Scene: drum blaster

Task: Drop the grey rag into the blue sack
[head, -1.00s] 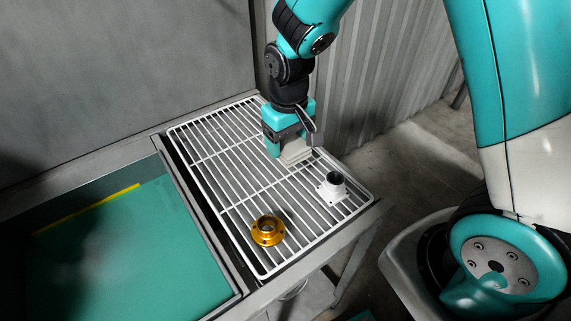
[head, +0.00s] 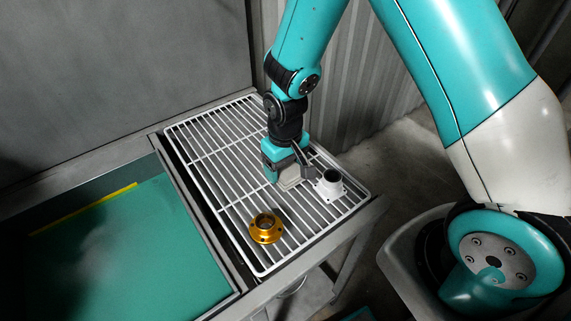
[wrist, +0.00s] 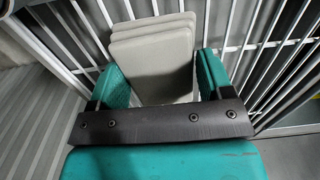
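The grey rag (head: 291,177) is a pale, folded, layered block between my gripper's fingers, low over the white wire rack. In the wrist view the rag (wrist: 155,62) fills the space between the two teal fingers. My gripper (head: 286,172) points down and is shut on the rag; in the wrist view my gripper (wrist: 162,80) has a finger on each side of it. I cannot tell whether the rag touches the rack. No blue sack can be made out in these views.
The white wire rack (head: 207,167) holds a gold flanged part (head: 266,229) and a white flanged cup (head: 330,186) close right of the rag. A teal-floored basin (head: 150,250) lies left of the rack. A grey wall panel stands behind.

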